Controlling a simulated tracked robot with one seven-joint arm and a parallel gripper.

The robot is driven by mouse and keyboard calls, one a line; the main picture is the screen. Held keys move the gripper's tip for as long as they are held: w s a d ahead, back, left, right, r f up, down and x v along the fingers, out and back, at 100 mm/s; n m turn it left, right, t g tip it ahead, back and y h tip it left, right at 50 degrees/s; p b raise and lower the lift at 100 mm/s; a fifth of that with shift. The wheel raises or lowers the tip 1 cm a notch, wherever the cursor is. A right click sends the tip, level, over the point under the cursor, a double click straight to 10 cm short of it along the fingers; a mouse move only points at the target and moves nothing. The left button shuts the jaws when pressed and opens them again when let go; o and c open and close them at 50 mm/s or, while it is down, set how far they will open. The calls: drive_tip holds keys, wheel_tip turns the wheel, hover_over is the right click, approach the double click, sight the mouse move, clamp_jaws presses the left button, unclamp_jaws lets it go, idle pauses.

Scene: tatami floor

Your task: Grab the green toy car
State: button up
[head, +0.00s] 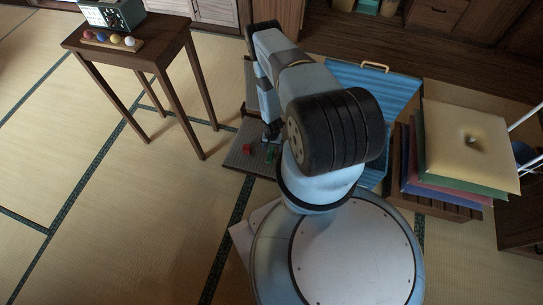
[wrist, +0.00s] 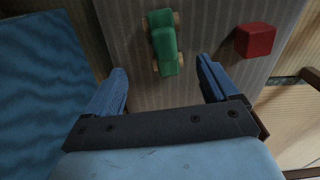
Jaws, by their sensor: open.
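The green toy car (wrist: 164,43) lies on a grey ribbed mat (wrist: 120,35) and has light wooden wheels. In the wrist view it is ahead of my gripper (wrist: 163,82), roughly in line with the gap between the fingers. The two blue fingers are apart with nothing between them. In the head view my arm hides most of this area; a small bit of the green car (head: 270,154) shows beside my gripper (head: 270,136).
A red block (wrist: 254,40) sits on the mat right of the car. A blue ribbed panel (head: 375,90) stands behind my arm. Stacked cushions (head: 465,140) are at the right. A wooden table (head: 130,45) with coloured balls stands at the left. Tatami between is clear.

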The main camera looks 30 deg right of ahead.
sight(271, 153)
drive_tip(key=shift+w+a+f, duration=0.15)
drive_tip(key=shift+w+f, duration=0.05)
drive_tip(key=shift+f, duration=1.75)
drive_tip(key=shift+w+a+f, duration=0.1)
drive_tip(key=shift+w+f, duration=0.05)
drive_tip(key=shift+f, duration=1.8)
drive_tip(key=c, duration=1.2)
drive_tip(key=shift+o, duration=0.2)
drive_tip(key=shift+r, duration=0.1)
